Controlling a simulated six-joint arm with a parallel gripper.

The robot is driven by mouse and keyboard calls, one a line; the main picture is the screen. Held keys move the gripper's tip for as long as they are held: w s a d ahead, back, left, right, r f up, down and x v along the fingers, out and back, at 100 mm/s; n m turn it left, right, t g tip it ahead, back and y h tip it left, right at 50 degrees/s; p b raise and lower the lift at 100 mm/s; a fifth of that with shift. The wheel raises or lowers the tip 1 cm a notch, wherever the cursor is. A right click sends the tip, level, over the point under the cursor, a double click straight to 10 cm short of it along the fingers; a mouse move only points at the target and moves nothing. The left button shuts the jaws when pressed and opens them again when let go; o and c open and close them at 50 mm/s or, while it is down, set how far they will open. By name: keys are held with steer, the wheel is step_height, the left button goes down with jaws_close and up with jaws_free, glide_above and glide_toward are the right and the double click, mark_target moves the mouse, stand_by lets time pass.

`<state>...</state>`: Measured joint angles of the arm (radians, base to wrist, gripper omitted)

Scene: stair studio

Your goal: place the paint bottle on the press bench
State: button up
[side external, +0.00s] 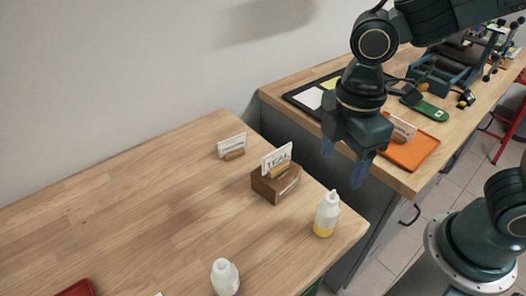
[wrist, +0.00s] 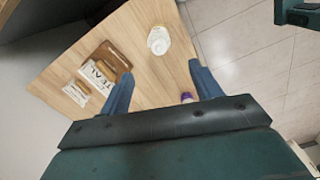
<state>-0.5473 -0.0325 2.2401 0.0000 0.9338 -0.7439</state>
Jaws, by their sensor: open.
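A squeeze bottle with a white top and yellow contents (side external: 326,215) stands upright near the right corner of the wooden table. Its top also shows in the wrist view (wrist: 158,41). A second white-topped bottle (side external: 224,278) stands at the front edge of the side view. In the wrist view, a purple bit (wrist: 186,97) shows low between the fingers, mostly hidden. My gripper (side external: 342,163) is open and empty, above and slightly right of the yellow bottle, apart from it. The press bench (side external: 436,170) is at the right, holding an orange mat (side external: 412,151).
A wooden block (side external: 273,187) with a TEAL card stands left of the yellow bottle. A smaller card holder (side external: 233,154) is behind it. The bench also carries a dark tray (side external: 300,97), a green tool (side external: 426,108) and press equipment. A red item (side external: 77,288) lies bottom left.

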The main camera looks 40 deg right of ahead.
steer(key=shift+d+r, duration=0.1)
steer(key=s+d+r+m+t, duration=0.2)
steer(key=d+r+m, duration=0.1)
steer(key=d+m, duration=0.3)
steer(key=s+d+r+m+t, duration=0.3)
steer(key=d+r+m, duration=0.1)
steer(key=d+m, duration=0.3)
steer(key=shift+s+d+r+m, duration=0.3)
steer(key=shift+s+d, duration=0.05)
steer(key=shift+d, duration=0.15)
steer(key=shift+o, duration=0.5)
steer(key=shift+s+d+r+m+t, duration=0.1)
steer(key=shift+s+d+m+t, duration=0.3)
steer(key=shift+m, duration=0.2)
steer(key=shift+a, duration=0.1)
